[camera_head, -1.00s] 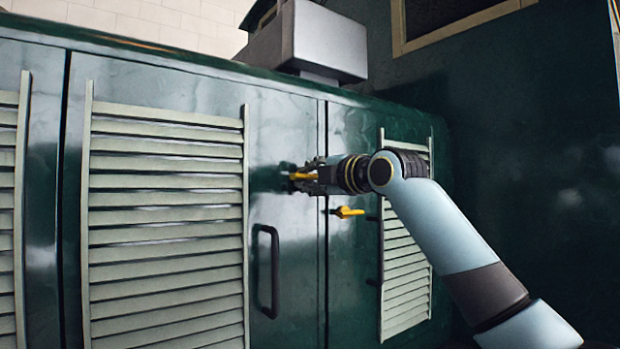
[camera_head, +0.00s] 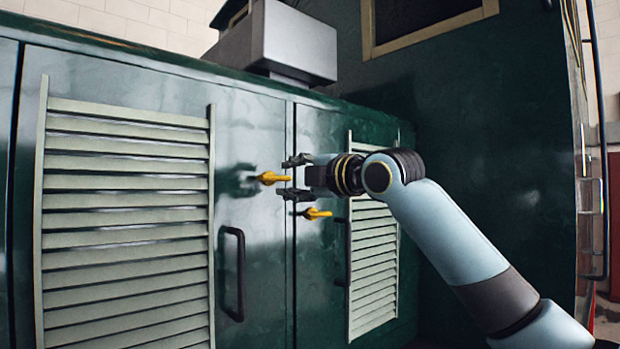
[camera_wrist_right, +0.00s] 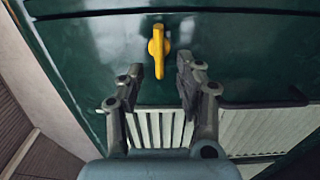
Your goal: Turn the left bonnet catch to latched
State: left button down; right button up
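The left bonnet catch (camera_head: 272,178) is a yellow lever on the green left door, lying roughly level near the door seam. My right gripper (camera_head: 296,178) is open and empty, just right of it. Its fingers are apart, one above and one below the catch's level. A second yellow catch (camera_head: 315,213) sits on the right door, below the gripper, also roughly level. My left gripper is not in view.
A dark handle (camera_head: 238,273) stands out from the left door beside a pale louvred panel (camera_head: 125,220). Another louvred panel (camera_head: 373,270) is behind and below my right wrist. A grey box (camera_head: 290,45) sits on top of the bonnet.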

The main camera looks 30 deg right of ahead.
jog(key=s, duration=0.6)
jog(key=shift+s+d, duration=0.35)
jog(key=shift+d, duration=0.1)
